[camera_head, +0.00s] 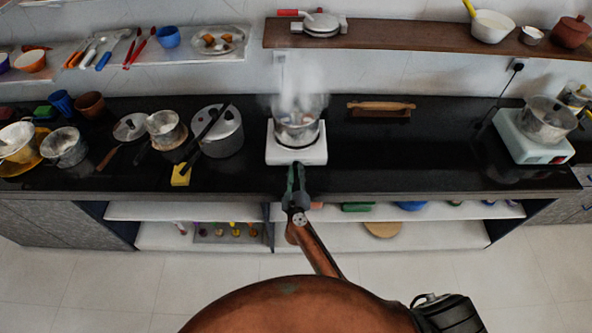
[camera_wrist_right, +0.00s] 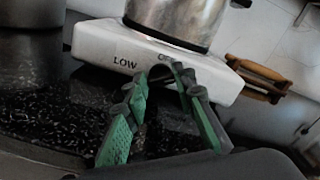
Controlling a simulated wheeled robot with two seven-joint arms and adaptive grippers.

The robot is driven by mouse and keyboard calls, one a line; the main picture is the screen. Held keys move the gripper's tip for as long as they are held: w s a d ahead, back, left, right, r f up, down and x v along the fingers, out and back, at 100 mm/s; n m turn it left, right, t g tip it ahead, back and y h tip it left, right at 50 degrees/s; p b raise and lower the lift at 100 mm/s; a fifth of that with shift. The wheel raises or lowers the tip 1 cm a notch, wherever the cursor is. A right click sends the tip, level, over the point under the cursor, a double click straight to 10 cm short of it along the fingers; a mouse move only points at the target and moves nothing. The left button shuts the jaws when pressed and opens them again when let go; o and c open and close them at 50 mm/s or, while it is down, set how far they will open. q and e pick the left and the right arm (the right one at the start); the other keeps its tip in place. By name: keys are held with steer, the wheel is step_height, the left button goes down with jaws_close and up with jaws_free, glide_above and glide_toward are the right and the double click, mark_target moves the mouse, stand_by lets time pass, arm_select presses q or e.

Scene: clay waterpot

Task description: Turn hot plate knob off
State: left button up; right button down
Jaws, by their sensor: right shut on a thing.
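The white hot plate (camera_head: 297,155) stands on the black counter in the middle of the head view. A steaming metal pot (camera_head: 297,131) sits on it. In the wrist view the front face of the hot plate (camera_wrist_right: 100,45) shows the word LOW and part of another word, cut off by the pot and fingers. My right gripper (camera_head: 295,172) reaches the front of the hot plate. In the wrist view its green-padded fingers (camera_wrist_right: 160,76) close around the dark knob, which is mostly hidden between the fingertips. The knob's pointer direction cannot be seen. My left gripper is not in view.
Pans and a pressure cooker (camera_head: 217,130) stand left on the counter, with a yellow block (camera_head: 181,174) near its edge. A wooden object (camera_head: 380,108) lies behind on the right. Another white appliance with a pot (camera_head: 547,120) stands far right. The counter between is clear.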

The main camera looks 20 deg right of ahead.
steer(key=shift+a, duration=0.1)
stand_by(0.3)
steer(key=c, duration=1.6)
jaws_free()
